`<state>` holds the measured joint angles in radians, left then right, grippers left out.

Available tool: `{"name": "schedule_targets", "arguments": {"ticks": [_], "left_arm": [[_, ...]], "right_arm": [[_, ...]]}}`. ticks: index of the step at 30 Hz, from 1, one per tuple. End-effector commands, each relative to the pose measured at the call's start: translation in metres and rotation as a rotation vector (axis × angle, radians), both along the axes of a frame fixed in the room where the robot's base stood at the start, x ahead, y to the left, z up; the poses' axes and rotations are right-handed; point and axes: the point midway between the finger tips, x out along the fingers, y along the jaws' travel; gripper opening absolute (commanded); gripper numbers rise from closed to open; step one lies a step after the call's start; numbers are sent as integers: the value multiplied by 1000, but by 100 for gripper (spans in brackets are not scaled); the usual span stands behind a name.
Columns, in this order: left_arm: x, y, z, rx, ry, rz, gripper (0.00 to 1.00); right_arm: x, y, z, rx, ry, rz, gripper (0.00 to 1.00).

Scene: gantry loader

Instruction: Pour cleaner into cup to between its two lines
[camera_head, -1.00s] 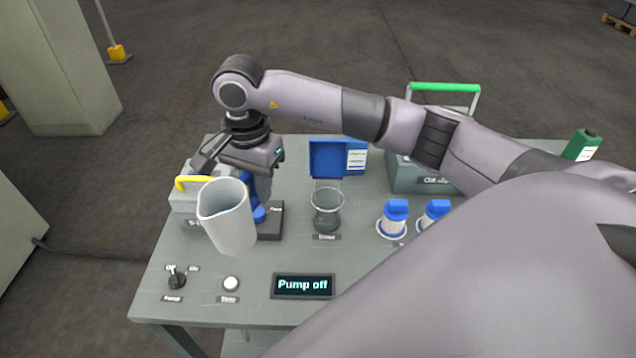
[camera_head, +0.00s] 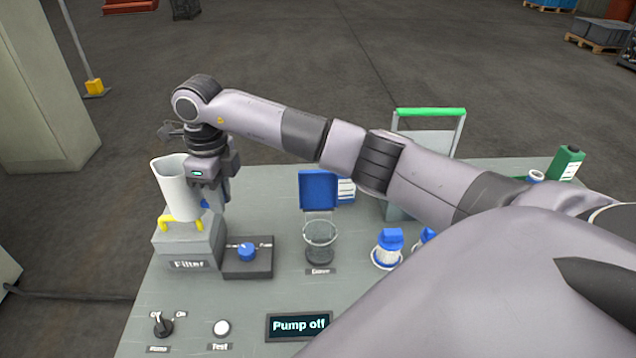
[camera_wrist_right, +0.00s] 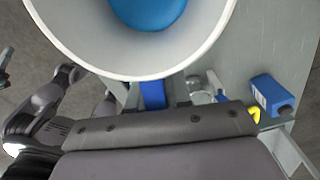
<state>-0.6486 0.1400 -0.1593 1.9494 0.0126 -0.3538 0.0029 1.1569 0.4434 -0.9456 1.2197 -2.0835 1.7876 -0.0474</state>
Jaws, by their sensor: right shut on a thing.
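My right gripper (camera_head: 218,188) is shut on the blue handle of a white jug (camera_head: 178,190). The jug is nearly upright at the left, by the filter box. In the right wrist view the jug's wide rim (camera_wrist_right: 130,72) is close, with blue liquid (camera_wrist_right: 147,8) inside. A clear glass cup (camera_head: 320,240) stands on the table to the right of the jug, well apart from it. Its lines are too small to tell. A blue container with a white label (camera_head: 346,190) stands behind the cup, partly hidden by a blue panel (camera_head: 318,190).
The grey filter box (camera_head: 188,246) with yellow handle and a blue knob (camera_head: 247,252) lie left of the cup. Blue-capped parts (camera_head: 388,248) stand to its right. In front are a pump switch (camera_head: 161,325), a white button (camera_head: 222,327) and a "Pump off" display (camera_head: 299,326).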

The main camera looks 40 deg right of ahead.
Motion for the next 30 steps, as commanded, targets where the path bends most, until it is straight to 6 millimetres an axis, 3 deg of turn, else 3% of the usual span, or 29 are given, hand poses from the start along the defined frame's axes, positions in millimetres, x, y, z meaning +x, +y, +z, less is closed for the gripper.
{"name": "schedule_targets", "arguments": {"ticks": [30], "left_arm": [[-1, 0, -11, 0, 2, 0, 38]], "right_arm": [[40, -6, -21, 31, 18, -1277, 0]]}}
